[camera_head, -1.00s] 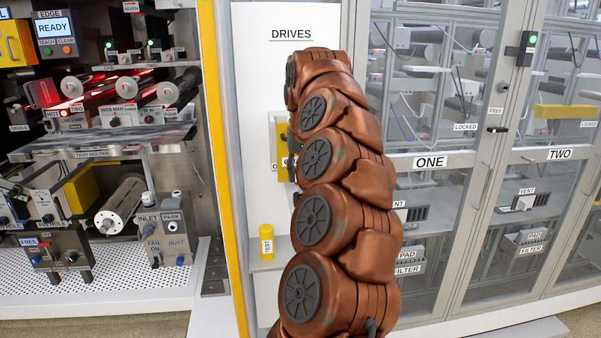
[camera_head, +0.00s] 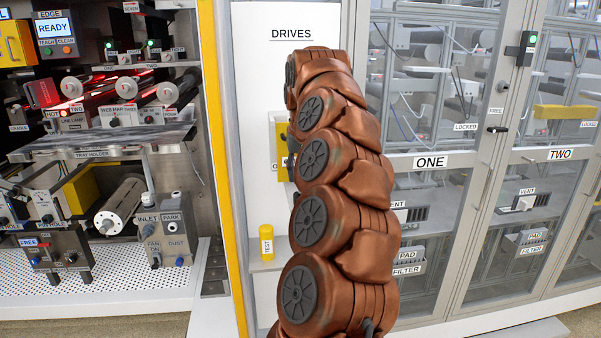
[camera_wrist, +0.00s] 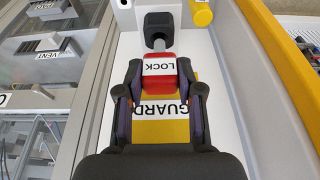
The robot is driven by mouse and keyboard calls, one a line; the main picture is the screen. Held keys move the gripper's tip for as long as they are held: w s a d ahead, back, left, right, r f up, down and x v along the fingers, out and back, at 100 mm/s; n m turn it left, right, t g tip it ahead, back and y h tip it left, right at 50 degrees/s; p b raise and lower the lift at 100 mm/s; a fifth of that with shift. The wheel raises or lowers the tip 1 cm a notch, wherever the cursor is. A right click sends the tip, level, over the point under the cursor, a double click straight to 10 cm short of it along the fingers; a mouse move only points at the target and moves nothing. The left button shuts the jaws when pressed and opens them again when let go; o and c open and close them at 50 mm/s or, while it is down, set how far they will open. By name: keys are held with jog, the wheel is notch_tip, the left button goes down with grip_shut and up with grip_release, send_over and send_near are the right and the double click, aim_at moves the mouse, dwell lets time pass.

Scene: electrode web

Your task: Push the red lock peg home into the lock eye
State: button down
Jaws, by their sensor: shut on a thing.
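The red lock peg (camera_wrist: 161,82), marked LOCK, shows in the middle of the wrist view. My gripper (camera_wrist: 160,84) is shut on it, with one dark finger on each side. A grey shank runs from the peg's far end to a black block (camera_wrist: 160,27), which looks like the lock eye. How deep the shank sits cannot be told. A yellow GUARD plate (camera_wrist: 160,131) lies beneath the fingers. In the head view my copper-coloured arm hides the peg and gripper; only the yellow plate's left part (camera_head: 282,140) shows beside the arm on the DRIVES panel.
A yellow TEST cylinder (camera_head: 267,242) stands on a small ledge below the plate; it also shows in the wrist view (camera_wrist: 202,12). A yellow edge strip (camera_head: 222,170) borders the panel on the left. Glass doors marked ONE (camera_head: 430,162) and TWO stand to the right.

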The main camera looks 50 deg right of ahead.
jog(key=shift+f+b, duration=0.4)
jog(key=shift+f, duration=0.1)
dwell(0.4)
jog(key=shift+r, duration=0.2)
jog(key=shift+r+p, duration=0.3)
jog(key=shift+r, duration=0.05)
jog(key=shift+d+b, duration=0.1)
jog(key=shift+b, duration=0.2)
dwell(1.5)
jog(key=shift+f+b, duration=0.4)
jog(key=shift+f, duration=0.15)
jog(key=shift+r, duration=0.2)
jog(key=shift+r+p, duration=0.35)
